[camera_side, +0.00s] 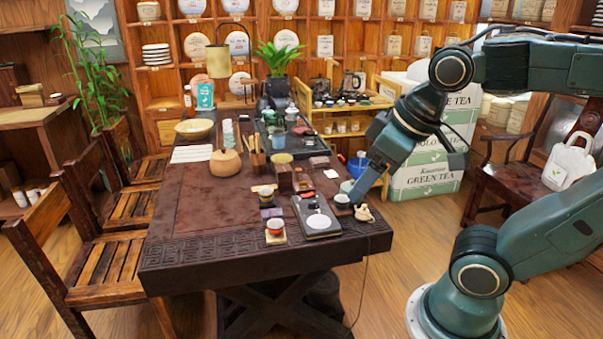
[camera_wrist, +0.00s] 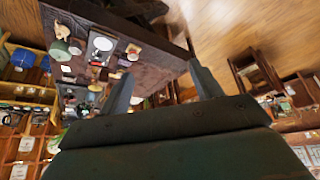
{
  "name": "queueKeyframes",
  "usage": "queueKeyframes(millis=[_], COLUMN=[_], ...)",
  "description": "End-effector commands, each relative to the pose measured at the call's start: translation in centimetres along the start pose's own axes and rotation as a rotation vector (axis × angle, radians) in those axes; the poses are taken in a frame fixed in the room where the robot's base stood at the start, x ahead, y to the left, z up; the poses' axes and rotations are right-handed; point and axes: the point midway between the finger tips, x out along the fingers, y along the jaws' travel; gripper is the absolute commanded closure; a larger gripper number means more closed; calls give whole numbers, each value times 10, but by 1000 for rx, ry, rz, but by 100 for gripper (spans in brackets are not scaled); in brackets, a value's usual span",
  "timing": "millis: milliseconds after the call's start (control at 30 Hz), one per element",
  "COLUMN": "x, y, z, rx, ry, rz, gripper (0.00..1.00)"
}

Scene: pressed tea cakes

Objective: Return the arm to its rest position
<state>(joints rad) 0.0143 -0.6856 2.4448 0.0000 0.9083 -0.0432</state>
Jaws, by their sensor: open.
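My gripper (camera_side: 358,194) is at the near right part of the dark carved table (camera_side: 190,222) in the side view, pointing down. Its tip appears close to a small dark cup (camera_side: 342,201) and a small cream figurine (camera_side: 363,214); I cannot tell how high above the table it is. In the wrist view my gripper (camera_wrist: 160,71) has its two fingers spread, with nothing held between them. The table (camera_wrist: 160,68) shows tilted behind the fingers.
White and green tea boxes (camera_side: 425,178) are stacked behind my arm. A chair with a white bag (camera_side: 567,163) stands at right. Open floor lies right of the table.

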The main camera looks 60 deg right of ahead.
Motion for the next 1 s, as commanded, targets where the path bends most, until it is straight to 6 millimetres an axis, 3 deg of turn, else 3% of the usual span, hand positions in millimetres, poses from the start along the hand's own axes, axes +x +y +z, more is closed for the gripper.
queueKeyframes(millis=[233, 1000], x=[2, 1], y=[-3, -3], z=[18, 18], rx=[31, 31], ry=[18, 18], rz=[-6, -6], gripper=[36, 36])
